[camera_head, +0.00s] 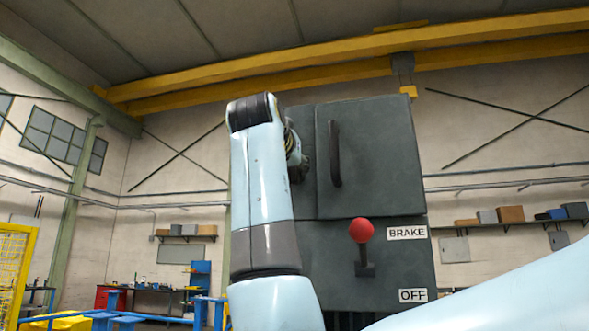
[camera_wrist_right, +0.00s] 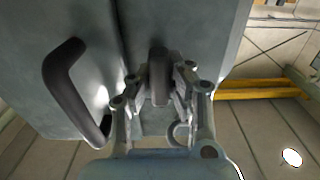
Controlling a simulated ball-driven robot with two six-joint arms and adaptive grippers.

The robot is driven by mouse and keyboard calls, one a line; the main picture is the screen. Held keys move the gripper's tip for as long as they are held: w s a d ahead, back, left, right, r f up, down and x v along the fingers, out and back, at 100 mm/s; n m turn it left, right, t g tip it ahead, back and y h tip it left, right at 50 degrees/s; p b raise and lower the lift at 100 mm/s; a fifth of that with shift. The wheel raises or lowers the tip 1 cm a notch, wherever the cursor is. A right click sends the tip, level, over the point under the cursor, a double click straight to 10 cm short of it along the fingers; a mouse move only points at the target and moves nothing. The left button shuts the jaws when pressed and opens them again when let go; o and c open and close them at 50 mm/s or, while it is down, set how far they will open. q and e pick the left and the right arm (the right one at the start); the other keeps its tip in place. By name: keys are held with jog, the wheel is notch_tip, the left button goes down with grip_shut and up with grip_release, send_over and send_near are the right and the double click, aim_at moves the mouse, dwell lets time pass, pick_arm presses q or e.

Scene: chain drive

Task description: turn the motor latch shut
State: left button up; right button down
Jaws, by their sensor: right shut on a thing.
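The dark grey motor cabinet (camera_head: 372,190) stands straight ahead. Its right-hand panel carries a black bar handle (camera_head: 335,153). My right gripper (camera_head: 299,168) is at the narrower left-hand panel, mostly hidden behind my arm in the head view. In the right wrist view its two fingers (camera_wrist_right: 160,92) close on either side of a dark rounded bar, which I take to be the motor latch (camera_wrist_right: 159,68). The latch runs roughly along the panel seam in that view; whether it is fully turned cannot be told. My left gripper is not in view.
A lever with a red ball knob (camera_head: 361,230) sticks out below, beside the BRAKE label (camera_head: 407,233) and the OFF label (camera_head: 413,295). The black handle also shows in the wrist view (camera_wrist_right: 66,88), left of the fingers. A yellow fence (camera_head: 15,270) stands far left.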

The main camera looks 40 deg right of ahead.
jog(key=shift+f+m+b, duration=0.2)
jog(key=shift+m+b, duration=1.05)
jog(key=shift+m, duration=0.45)
jog(key=m+b, duration=0.3)
jog(key=m, duration=0.2)
jog(key=shift+s+d, duration=0.1)
jog(key=shift+d, duration=0.05)
jog(key=m+b, duration=0.2)
jog(key=m, duration=0.3)
jog(key=shift+f, duration=0.15)
jog(key=m+b, duration=0.1)
jog(key=m, duration=0.3)
jog(key=shift+f, duration=0.1)
jog(key=shift+m, duration=0.3)
jog(key=c, duration=1.2)
grip_release()
jog(key=shift+s, duration=0.15)
jog(key=shift+c, duration=0.2)
